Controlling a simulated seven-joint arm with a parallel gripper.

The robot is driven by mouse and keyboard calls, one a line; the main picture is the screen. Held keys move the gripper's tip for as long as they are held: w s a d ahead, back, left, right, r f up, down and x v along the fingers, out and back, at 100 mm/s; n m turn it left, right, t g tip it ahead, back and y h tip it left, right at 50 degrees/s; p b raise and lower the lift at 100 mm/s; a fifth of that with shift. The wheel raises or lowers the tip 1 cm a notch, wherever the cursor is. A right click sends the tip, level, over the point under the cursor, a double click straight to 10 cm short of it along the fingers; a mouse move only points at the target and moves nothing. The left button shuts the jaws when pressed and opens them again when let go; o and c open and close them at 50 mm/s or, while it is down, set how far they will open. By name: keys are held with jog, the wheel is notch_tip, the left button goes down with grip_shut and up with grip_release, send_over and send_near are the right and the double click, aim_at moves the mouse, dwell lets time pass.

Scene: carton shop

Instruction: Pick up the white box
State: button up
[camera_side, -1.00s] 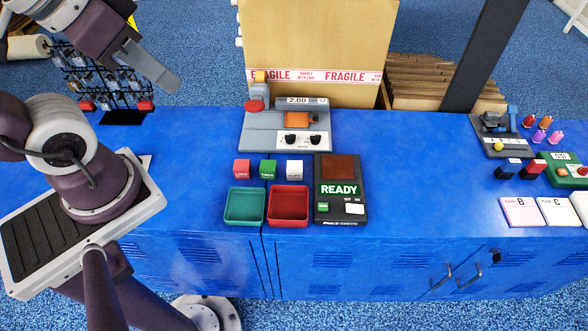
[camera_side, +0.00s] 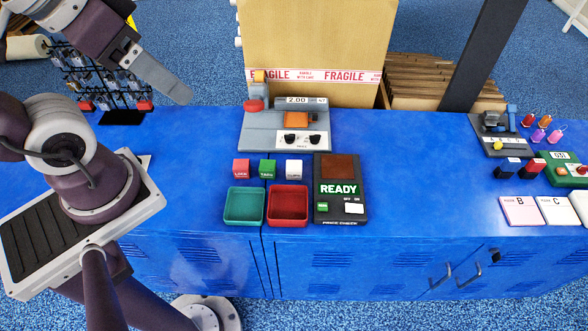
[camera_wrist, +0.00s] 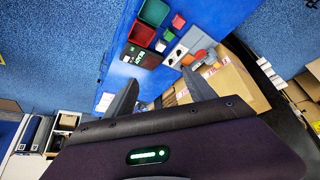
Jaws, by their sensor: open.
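The white box (camera_side: 294,169) is a small cube on the blue bench, at the right end of a row with a red cube (camera_side: 241,169) and a green cube (camera_side: 268,169). It sits just behind the red tray (camera_side: 289,223). In the wrist view the white box (camera_wrist: 160,46) looks small, beyond my fingers. My gripper (camera_side: 180,93) is high at the upper left in the side view, well apart from the box. In the wrist view my gripper (camera_wrist: 160,92) has its two fingers spread with nothing between them.
A green tray (camera_side: 244,222) stands left of the red one. A black device reading READY (camera_side: 341,214) is close on the box's right. A grey machine (camera_side: 258,140) stands behind the cubes, with a large carton (camera_side: 315,35) farther back.

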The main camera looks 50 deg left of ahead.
jog(key=w+f+n+g, duration=0.2)
jog(key=w+f+n, duration=0.1)
jog(key=w, duration=0.8)
jog(key=n+g, duration=0.3)
jog(key=n, duration=0.1)
send_over(294, 165)
notch_tip(294, 165, down, 20)
notch_tip(294, 165, down, 17)
jog(key=shift+f+n+g, duration=0.15)
jog(key=shift+n+g, duration=0.15)
jog(key=shift+n, duration=0.8)
grip_shut()
